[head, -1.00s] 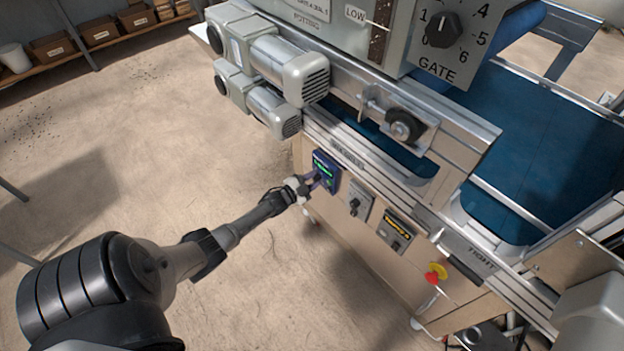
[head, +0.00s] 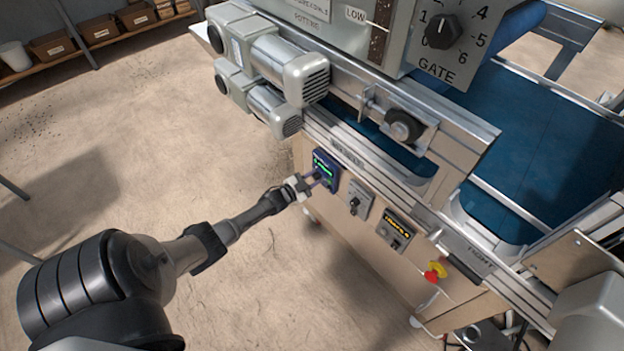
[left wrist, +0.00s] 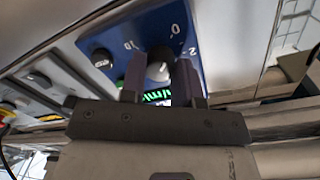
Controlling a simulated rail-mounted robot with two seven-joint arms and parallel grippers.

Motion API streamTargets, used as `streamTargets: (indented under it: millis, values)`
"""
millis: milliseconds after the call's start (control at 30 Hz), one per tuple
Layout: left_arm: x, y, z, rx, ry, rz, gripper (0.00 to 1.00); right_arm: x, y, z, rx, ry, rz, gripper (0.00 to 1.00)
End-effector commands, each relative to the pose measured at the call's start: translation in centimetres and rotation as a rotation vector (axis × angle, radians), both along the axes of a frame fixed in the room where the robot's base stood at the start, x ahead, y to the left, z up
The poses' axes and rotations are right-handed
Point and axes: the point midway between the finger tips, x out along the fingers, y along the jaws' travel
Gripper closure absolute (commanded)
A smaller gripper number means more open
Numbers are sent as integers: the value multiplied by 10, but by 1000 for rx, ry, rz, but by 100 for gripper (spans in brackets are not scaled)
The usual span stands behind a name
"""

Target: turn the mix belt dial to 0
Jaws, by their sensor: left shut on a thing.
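The mix belt dial (left wrist: 160,62) is a dark round knob with a lighter face, on a blue control panel (left wrist: 205,60). Printed marks 0, 2 and 10 show around it, upside down or tilted. My left gripper (head: 315,179) reaches the blue panel (head: 327,160) on the machine's side. In the left wrist view the two fingers (left wrist: 160,78) stand on either side of the dial and are shut on it. A green lit display shows partly between the fingers. I cannot read which mark the dial points to. My right gripper is not in view.
A second black knob (left wrist: 102,58) sits on the blue panel. A grey switch box (head: 356,197), a box with a yellow display (head: 397,230) and a red emergency button (head: 432,277) follow to the right. The GATE dial (head: 441,31) is above. Open floor lies left.

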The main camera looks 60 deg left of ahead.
Motion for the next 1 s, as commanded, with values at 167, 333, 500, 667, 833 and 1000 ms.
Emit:
streamTargets:
  millis: [167, 333, 500, 667, 833, 1000]
  values:
    - [0, 0, 0, -1, 1, 1, 67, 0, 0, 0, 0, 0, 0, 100]
    - [0, 0, 0, 0, 1, 1, 51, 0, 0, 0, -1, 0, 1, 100]
    - [0, 0, 0, 0, 1, 1, 45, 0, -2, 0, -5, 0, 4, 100]
    - [-2, 0, 0, 0, 1, 1, 45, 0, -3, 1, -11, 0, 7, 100]
    - [-19, -3, 3, 0, 4, 0, 45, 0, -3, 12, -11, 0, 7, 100]
    - [-51, -7, 5, -1, 4, 1, 45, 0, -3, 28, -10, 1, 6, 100]
